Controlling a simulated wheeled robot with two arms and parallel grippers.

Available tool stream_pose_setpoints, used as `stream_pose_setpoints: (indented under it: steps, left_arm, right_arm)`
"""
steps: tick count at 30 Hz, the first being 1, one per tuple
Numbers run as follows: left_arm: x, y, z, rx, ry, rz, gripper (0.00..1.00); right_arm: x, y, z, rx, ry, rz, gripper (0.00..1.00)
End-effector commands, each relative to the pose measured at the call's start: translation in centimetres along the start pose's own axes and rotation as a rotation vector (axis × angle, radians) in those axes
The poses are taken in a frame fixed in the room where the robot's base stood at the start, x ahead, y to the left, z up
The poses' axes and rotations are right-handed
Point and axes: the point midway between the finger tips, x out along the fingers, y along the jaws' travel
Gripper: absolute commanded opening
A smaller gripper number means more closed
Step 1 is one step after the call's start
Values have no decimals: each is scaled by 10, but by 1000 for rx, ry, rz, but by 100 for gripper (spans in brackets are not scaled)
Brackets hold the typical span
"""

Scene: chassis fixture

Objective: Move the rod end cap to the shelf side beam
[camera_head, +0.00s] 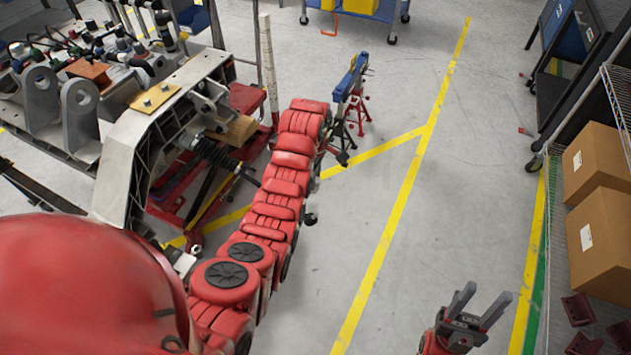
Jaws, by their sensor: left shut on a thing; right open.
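My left arm's red casing fills the lower left. A small grey and black end (184,262) shows beside it, which looks like my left gripper, shut. What it holds is too small and covered to make out, and I cannot pick out the rod end cap for certain. My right gripper (478,304) is open and empty at the bottom, over bare floor. The shelf's dark side beam (588,92) runs diagonally at the upper right, well away from both grippers.
The chassis fixture (122,160) stands at the left. Cardboard boxes (600,235) and dark red brackets (578,309) are on the right shelf. The central floor is clear.

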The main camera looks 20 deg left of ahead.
Motion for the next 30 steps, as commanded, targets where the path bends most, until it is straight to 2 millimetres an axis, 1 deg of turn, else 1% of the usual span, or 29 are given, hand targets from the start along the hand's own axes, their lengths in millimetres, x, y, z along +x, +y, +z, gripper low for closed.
stream_pose_setpoints:
  steps: [4,8,22,24,30]
  left_arm:
    - [-1,0,0,0,0,0,0]
    - [-8,0,0,0,0,0,0]
    - [-50,0,0,0,0,0,0]
    - [-52,0,0,0,0,0,0]
    - [-50,0,0,0,0,0,0]
  right_arm:
    - [1,0,0,0,0,0,50]
    - [7,0,-1,0,0,0,50]
    - [46,2,-8,0,0,0,50]
    - [49,2,-8,0,0,0,50]
    - [47,2,-8,0,0,0,50]
